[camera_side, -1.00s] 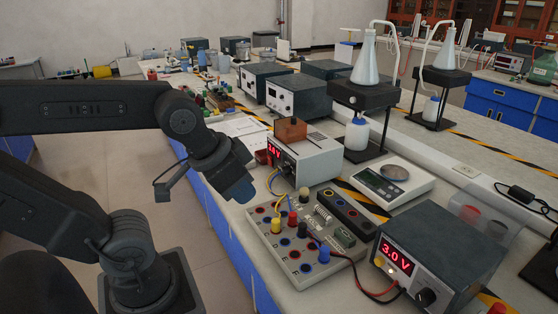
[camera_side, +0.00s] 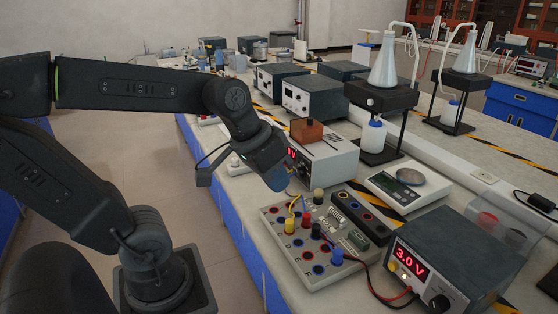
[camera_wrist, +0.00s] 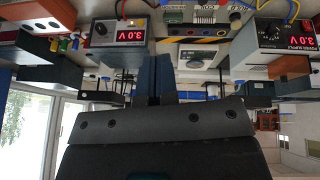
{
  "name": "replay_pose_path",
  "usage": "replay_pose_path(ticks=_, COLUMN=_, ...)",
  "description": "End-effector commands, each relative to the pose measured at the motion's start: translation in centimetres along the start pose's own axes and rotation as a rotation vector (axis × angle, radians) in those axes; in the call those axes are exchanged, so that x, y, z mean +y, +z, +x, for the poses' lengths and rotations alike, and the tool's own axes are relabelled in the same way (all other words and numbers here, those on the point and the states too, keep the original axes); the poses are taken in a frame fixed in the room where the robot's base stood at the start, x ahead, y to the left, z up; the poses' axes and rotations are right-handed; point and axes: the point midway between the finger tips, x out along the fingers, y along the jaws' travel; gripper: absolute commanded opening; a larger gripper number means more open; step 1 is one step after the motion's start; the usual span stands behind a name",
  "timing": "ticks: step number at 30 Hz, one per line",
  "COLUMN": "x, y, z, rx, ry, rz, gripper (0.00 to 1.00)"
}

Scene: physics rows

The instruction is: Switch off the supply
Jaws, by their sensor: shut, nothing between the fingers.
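The white-fronted supply (camera_side: 330,158) stands on the bench behind the terminal board, its red display partly hidden by my gripper. My gripper (camera_side: 278,180) is shut and empty, in front of that supply's face and above the board's far left end; I cannot tell whether it touches anything. In the wrist view, the shut fingers (camera_wrist: 160,72) point up the picture between two supplies seen upside down. The right one (camera_wrist: 285,40), with yellow and blue leads, shows a lit 3.0 V. A dark-cased supply (camera_side: 455,250) at the front right also shows 3.0 V, with a black knob (camera_side: 438,303).
The terminal board (camera_side: 310,272) carries coloured plugs and leads near my gripper. A brown block (camera_side: 306,130) sits on the white supply. A scale (camera_side: 405,185) and flask stands (camera_side: 381,95) are behind. A red and a black lead run to the dark supply.

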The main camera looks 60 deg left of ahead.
Motion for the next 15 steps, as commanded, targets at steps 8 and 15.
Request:
replay_pose_path(ticks=8, x=-4.7, y=-7.9, z=3.7, rx=-0.044, ry=0.128, rz=-0.301, gripper=0.0)
replay_pose_path(ticks=15, x=-12.8, y=-13.4, z=7.5, rx=-0.002, ry=0.223, rz=-0.58, gripper=0.0)
